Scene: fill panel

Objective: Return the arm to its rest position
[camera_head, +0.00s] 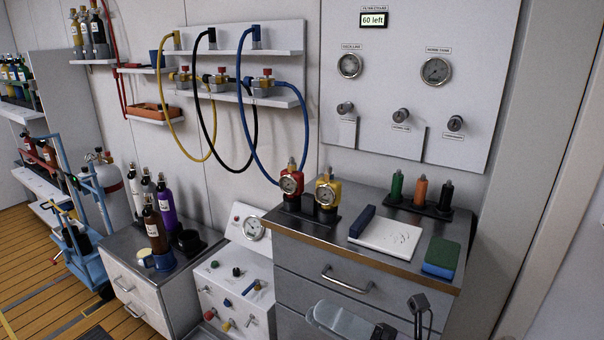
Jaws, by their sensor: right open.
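My right gripper (402,316) is at the bottom edge, in front of the grey drawer cabinet (300,262). Its dark fingers stand apart with nothing seen between them. A smooth grey rounded part beside it, to the left, looks like part of my arm. The rest of the right arm is cut off by the lower edge of the view. My left gripper does not show.
The cabinet top carries red (291,183) and yellow (327,190) regulators, a white board (385,237), a green-blue sponge (441,257) and small bottles. Hoses (246,110) hang on the wall. A lower cabinet (135,285) and valve box (235,295) stand left.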

